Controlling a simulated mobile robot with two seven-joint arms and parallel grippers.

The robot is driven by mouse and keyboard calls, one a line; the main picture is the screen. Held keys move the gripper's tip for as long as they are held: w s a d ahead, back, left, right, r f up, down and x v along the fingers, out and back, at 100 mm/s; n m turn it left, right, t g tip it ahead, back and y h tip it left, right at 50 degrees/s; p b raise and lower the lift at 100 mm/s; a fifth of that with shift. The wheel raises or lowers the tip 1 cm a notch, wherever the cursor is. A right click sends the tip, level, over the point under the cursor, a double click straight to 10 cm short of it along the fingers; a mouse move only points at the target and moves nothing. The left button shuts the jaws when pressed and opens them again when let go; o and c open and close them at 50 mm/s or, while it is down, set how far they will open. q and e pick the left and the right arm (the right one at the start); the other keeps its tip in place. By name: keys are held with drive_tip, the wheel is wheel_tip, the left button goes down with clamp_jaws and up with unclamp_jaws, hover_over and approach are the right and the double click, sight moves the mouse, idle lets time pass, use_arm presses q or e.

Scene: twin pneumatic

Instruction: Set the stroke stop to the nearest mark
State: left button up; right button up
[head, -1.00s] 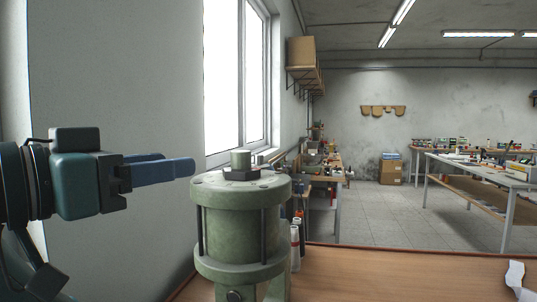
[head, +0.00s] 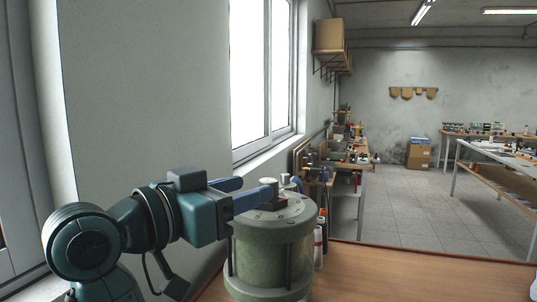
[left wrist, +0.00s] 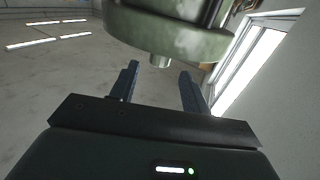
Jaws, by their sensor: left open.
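A green cylinder (head: 268,258) stands upright on the wooden bench, with small marks around its top face (head: 290,213). A short round knob (head: 270,183) rises from a dark base on the top, and I take it to be the stroke stop. My left gripper (head: 257,186) is open at the height of the knob, its blue fingers reaching toward it from the left. In the left wrist view the knob (left wrist: 160,60) lies between the lines of the two fingers, just beyond the tips. The near finger hides part of the base. I cannot read the marks. My right gripper is out of view.
The wooden bench (head: 400,278) is mostly clear to the right of the cylinder. Small bottles (head: 320,240) stand just behind it. A wall and window (head: 265,80) are close on the left. Cluttered workbenches (head: 510,170) and cardboard boxes (head: 419,153) are farther back.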

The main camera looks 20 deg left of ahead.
sight(269, 180)
use_arm(q)
drive_tip(key=shift+w+d+r+p, duration=0.15)
drive_tip(key=shift+w+r+p, duration=0.1)
drive_tip(key=shift+p, duration=0.3)
drive_tip(key=shift+f+x, duration=0.15)
drive_tip(key=shift+x, duration=1.15)
drive_tip(key=shift+f+x, duration=0.15)
drive_tip(key=shift+x, duration=1.1)
drive_tip(key=shift+c, duration=0.6)
drive_tip(key=c, duration=0.8)
drive_tip(key=shift+c, duration=0.2)
